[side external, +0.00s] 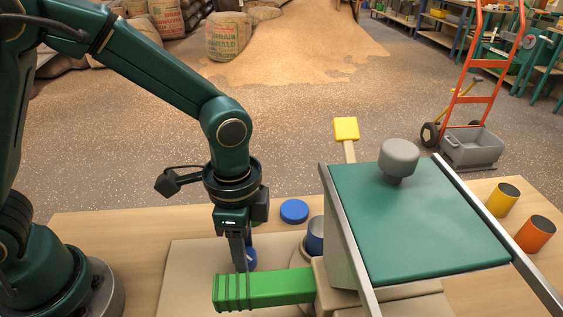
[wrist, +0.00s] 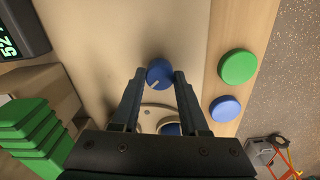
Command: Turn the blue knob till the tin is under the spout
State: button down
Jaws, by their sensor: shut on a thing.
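The blue knob (wrist: 158,73) with a pale pointer line lies between my fingertips in the wrist view; it shows partly behind my fingers in the side view (side external: 251,259). My gripper (wrist: 160,75) is shut on it, pointing down. A blue tin (side external: 315,236) stands on a round pale plate (side external: 303,250), just right of my gripper and beside the machine housing. In the wrist view the tin (wrist: 172,129) is partly hidden between my fingers. A green ribbed chute-like part (side external: 265,289) juts left from the housing; I cannot tell whether it is the spout.
The teal-topped housing (side external: 415,225) with metal rails stands right of my gripper. Yellow (side external: 502,200) and orange (side external: 535,234) tins stand far right. A display (wrist: 22,32) shows green digits.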

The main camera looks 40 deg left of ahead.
jog(key=n, duration=0.4)
jog(key=shift+n, duration=0.3)
jog(key=n, duration=0.4)
jog(key=shift+n, duration=0.4)
jog(key=shift+c, duration=2.1)
grip_release()
jog(key=shift+r, duration=0.1)
jog(key=shift+r, duration=2.5)
